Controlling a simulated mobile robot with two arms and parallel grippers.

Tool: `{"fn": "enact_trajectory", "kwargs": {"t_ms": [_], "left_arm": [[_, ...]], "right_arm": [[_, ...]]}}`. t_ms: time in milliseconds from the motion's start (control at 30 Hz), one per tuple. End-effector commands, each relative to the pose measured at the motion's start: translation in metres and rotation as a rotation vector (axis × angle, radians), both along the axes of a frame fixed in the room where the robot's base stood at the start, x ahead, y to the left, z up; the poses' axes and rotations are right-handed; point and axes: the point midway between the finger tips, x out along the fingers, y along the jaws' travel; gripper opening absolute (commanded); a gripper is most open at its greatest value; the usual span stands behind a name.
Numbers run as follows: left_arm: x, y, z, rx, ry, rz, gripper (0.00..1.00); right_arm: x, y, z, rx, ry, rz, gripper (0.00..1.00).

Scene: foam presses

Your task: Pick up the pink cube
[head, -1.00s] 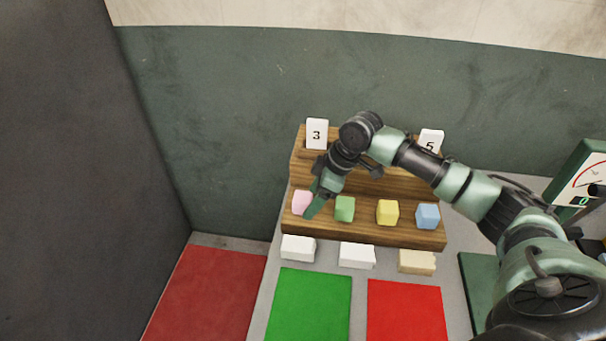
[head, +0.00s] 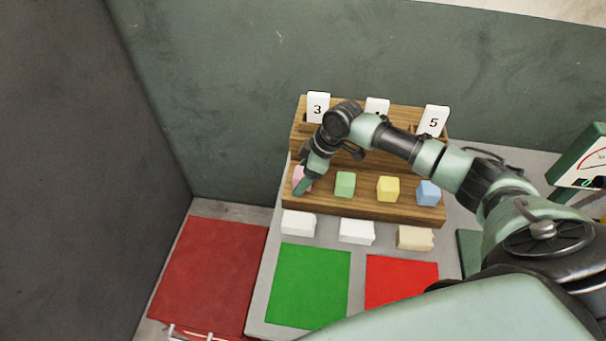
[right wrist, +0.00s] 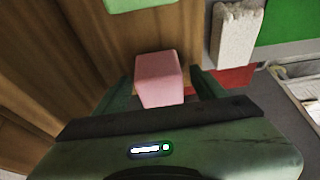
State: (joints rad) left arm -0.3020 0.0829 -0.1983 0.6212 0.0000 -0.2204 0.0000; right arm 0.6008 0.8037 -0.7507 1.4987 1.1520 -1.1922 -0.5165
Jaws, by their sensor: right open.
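The pink cube (right wrist: 160,80) sits on the wooden stepped rack, at the left end of its lower step. In the head view the pink cube (head: 298,174) is partly hidden by my right gripper (head: 303,187). My right gripper comes down over it from above. In the right wrist view my right gripper (right wrist: 163,88) is open, with one finger on each side of the cube's near part. I cannot tell whether the fingers touch it. My left gripper is not in view.
On the wooden rack (head: 375,209), a green cube (head: 345,185), a yellow cube (head: 388,189) and a blue cube (head: 428,193) stand to the right. White and tan blocks lie in front, before a green mat (head: 310,287) and a red mat (head: 400,280).

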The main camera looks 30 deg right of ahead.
Motion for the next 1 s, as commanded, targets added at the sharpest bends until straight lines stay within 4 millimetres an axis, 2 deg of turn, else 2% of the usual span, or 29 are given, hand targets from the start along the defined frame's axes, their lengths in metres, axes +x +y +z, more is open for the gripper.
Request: {"fn": "enact_trajectory", "kwargs": {"t_ms": [200,267,433,467,767,867,1000], "left_arm": [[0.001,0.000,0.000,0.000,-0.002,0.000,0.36],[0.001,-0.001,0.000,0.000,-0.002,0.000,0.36],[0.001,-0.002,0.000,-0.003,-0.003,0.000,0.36],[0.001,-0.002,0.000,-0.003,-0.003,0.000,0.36],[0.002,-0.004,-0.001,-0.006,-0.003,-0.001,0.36],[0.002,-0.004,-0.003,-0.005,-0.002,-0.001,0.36],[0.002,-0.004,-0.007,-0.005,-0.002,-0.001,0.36]], "right_arm": [[0.000,0.000,-0.001,0.000,-0.001,0.000,0.71],[0.000,0.000,-0.001,-0.001,-0.001,0.000,0.57],[0.000,0.000,-0.001,-0.001,-0.001,0.000,0.10],[0.000,0.000,-0.001,-0.001,-0.001,0.000,0.07],[0.001,0.000,0.001,-0.001,-0.001,0.000,0.06],[0.001,0.000,0.006,0.000,-0.002,-0.001,0.06],[0.002,-0.001,0.024,0.000,-0.005,-0.001,0.06]]}}
